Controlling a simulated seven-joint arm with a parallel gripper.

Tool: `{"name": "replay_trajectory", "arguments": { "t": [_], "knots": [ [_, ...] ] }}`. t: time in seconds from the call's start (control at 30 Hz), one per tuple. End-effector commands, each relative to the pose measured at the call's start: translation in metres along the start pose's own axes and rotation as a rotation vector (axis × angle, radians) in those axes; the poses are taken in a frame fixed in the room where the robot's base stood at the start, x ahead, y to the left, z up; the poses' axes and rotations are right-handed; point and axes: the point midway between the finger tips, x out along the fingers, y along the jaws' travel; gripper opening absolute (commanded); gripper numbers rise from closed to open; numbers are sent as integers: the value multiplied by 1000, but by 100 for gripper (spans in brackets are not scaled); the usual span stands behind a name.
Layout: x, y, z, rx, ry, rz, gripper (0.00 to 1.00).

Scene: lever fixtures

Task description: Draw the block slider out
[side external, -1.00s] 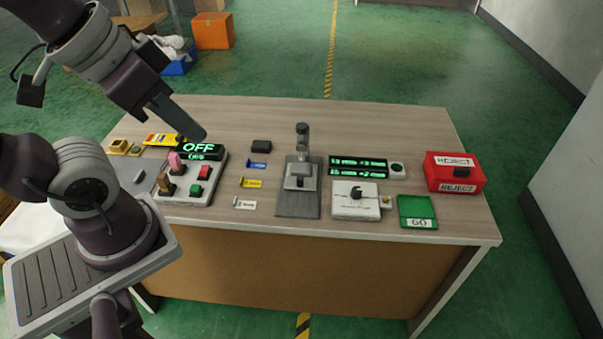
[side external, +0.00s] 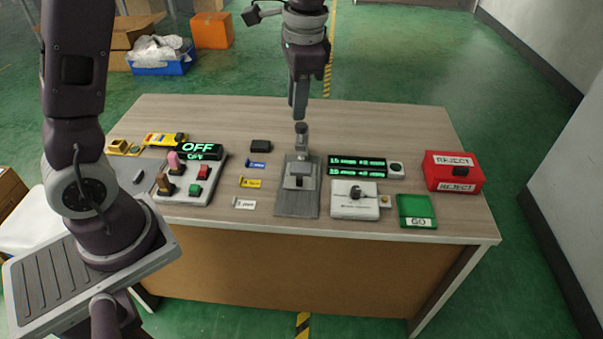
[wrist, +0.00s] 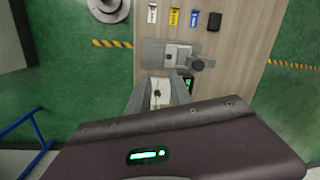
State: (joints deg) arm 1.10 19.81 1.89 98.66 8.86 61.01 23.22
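The grey slider fixture (side external: 297,200) stands in the middle of the table, with a light block and dark slot on its base plate. My gripper (side external: 299,116) points down just above and behind the knob and looks empty. In the wrist view my gripper (wrist: 158,88) shows its two fingers apart. I cannot tell whether a finger touches the knob.
A white box with a dark dial (side external: 355,199), a green GO box (side external: 417,211) and a red REJECT box (side external: 453,171) stand to the right. A switch panel (side external: 190,187) stands left. Small coloured tags (side external: 250,183) lie between. The table's back right is clear.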

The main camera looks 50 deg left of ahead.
Motion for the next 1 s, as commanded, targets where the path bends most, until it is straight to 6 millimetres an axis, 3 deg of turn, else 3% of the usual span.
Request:
{"name": "replay_trajectory", "arguments": {
  "t": [0.03, 0.1, 0.2, 0.3, 0.73, 1.0],
  "knots": [
    [35, -9, -20, 62, -71, 12, 25],
    [82, -19, -39, 150, -152, 25, 25],
    [142, -26, -54, 252, -243, 44, 25],
    [178, -28, -59, 315, -294, 56, 25],
    [248, -27, -41, 339, -316, 64, 25],
    [260, -27, -37, 337, -313, 63, 25]
  ]
}}
